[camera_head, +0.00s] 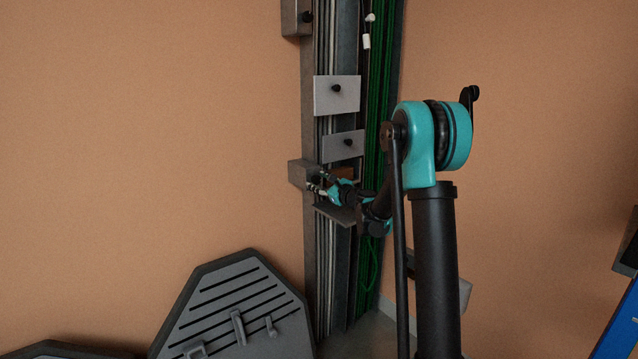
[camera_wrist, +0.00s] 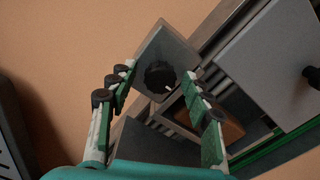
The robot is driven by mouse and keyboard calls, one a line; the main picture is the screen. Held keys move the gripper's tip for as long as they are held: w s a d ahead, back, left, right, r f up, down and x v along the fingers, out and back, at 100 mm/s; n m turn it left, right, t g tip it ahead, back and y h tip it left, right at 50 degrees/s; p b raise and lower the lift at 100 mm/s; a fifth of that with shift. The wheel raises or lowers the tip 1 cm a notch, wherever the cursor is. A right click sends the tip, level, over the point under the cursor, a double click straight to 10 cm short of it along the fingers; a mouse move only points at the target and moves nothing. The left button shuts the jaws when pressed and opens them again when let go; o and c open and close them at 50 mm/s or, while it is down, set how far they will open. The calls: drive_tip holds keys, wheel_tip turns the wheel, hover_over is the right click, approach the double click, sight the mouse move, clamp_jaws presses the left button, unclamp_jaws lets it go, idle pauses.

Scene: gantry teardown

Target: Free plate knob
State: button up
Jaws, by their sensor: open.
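In the wrist view a round dark knob (camera_wrist: 158,79) with a small pale mark stands on a grey plate or block face (camera_wrist: 168,45). My gripper (camera_wrist: 160,72) is open, its green-and-white fingers on either side of the knob with gaps to both. I cannot tell how far the fingertips are from the plate. In the head view my gripper (camera_head: 318,184) is at the grey block (camera_head: 299,172) on the left side of the gantry column; the knob there is too small and hidden to make out clearly.
Two grey plates with dark knobs, an upper one (camera_head: 325,102) and a lower one (camera_head: 331,152), sit above my gripper on the column. Green cables (camera_head: 384,150) run down its right side. A brown piece (camera_wrist: 222,125) lies right of the knob. Slatted dark panel (camera_head: 238,300) stands at lower left.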

drive_tip(key=shift+c, duration=0.6)
clamp_jaws()
drive_tip(key=shift+n, duration=0.4)
drive_tip(key=n, duration=0.3)
drive_tip(key=shift+n, duration=0.4)
drive_tip(key=n, duration=0.4)
drive_tip(key=shift+n, duration=0.3)
drive_tip(key=n, duration=0.8)
drive_tip(key=shift+s+n, duration=0.1)
drive_tip(key=shift+n, duration=0.2)
